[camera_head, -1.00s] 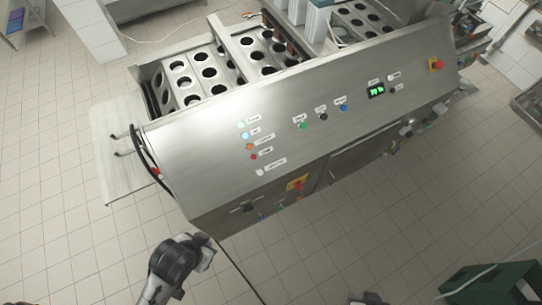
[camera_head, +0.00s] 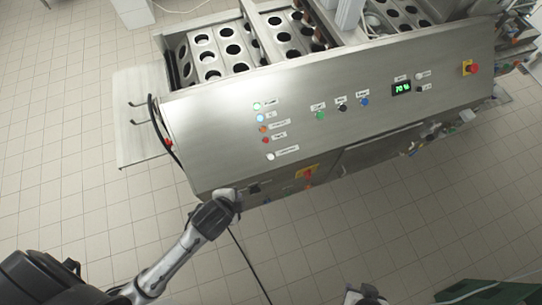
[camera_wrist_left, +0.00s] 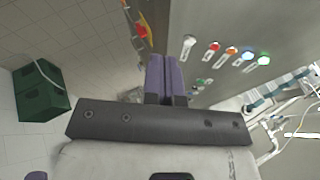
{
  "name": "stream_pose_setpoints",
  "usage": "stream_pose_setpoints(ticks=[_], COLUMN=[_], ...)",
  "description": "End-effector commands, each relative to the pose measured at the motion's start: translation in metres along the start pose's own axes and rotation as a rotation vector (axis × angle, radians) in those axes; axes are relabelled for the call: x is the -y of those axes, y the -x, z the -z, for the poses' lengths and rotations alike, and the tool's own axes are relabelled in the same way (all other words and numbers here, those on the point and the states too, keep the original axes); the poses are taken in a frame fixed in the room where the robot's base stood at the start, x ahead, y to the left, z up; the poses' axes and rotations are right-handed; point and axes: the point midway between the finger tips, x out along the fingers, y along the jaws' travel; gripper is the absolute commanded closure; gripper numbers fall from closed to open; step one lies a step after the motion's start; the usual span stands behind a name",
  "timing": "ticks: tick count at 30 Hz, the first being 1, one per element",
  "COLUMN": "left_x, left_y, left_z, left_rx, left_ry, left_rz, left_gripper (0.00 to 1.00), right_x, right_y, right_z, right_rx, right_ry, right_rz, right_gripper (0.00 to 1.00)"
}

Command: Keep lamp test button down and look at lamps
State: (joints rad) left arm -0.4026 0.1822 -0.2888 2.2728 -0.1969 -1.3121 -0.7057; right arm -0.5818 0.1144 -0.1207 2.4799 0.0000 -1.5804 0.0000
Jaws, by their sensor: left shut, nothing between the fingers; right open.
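The white lamp test button (camera_head: 270,156) sits at the bottom of a column of lamps on the sloping steel panel. Above it are the red lamp (camera_head: 265,140), orange lamp (camera_head: 262,129), blue lamp (camera_head: 260,118) and pale green lamp (camera_head: 256,106); the upper two look brightest. In the left wrist view, my left gripper (camera_wrist_left: 160,60) is shut and empty, its tips left of and below the white button (camera_wrist_left: 188,42), seemingly apart from it. My left arm reaches the panel's lower edge in the head view. My right gripper (camera_head: 365,297) is cut off at the bottom edge.
The panel also holds push buttons (camera_head: 341,107), a green display (camera_head: 401,88) and a red emergency stop (camera_head: 470,68). A red-and-yellow switch (camera_head: 307,173) sits on the lower front. A green crate (camera_head: 480,292) stands at bottom right.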

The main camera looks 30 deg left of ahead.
Motion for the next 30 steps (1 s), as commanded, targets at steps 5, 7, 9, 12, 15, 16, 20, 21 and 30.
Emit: stream_pose_setpoints(ticks=[5, 7, 9, 12, 15, 16, 20, 21, 30], left_x=[0.029, 0.038, 0.045, 0.053, 0.058, 0.059, 0.062, 0.063, 0.063], left_y=[-0.036, -0.047, -0.055, -0.065, -0.072, -0.074, -0.079, -0.08, -0.082], left_z=[0.045, 0.061, 0.076, 0.094, 0.107, 0.111, 0.121, 0.123, 0.128], left_rx=[-0.024, -0.007, 0.019, 0.068, 0.124, 0.138, 0.195, 0.208, 0.235], left_ry=[-0.692, -0.948, -1.185, -1.48, -1.719, -1.776, -1.964, -2.002, -2.084], left_rz=[0.211, 0.294, 0.371, 0.469, 0.548, 0.569, 0.631, 0.644, 0.671], left_gripper=[1.0, 1.0, 1.0, 1.0, 1.0, 1.0, 1.0, 1.0, 1.0], right_x=[-0.002, -0.003, -0.004, -0.004, -0.004, -0.004, -0.003, -0.003, -0.001], right_y=[0.001, 0.001, 0.001, 0.002, 0.002, 0.002, 0.002, 0.002, 0.002], right_z=[0.001, 0.001, 0.001, 0.001, 0.001, 0.001, 0.001, 0.001, 0.002], right_rx=[-0.001, -0.001, -0.001, -0.001, -0.001, -0.001, -0.001, -0.001, -0.003], right_ry=[0.006, 0.009, 0.01, 0.01, 0.01, 0.01, 0.008, 0.007, 0.0], right_rz=[-0.006, -0.008, -0.01, -0.01, -0.009, -0.009, -0.008, -0.007, -0.001], right_gripper=[0.57, 0.57, 0.57, 0.57, 0.57, 0.57, 0.57, 0.57, 0.57])
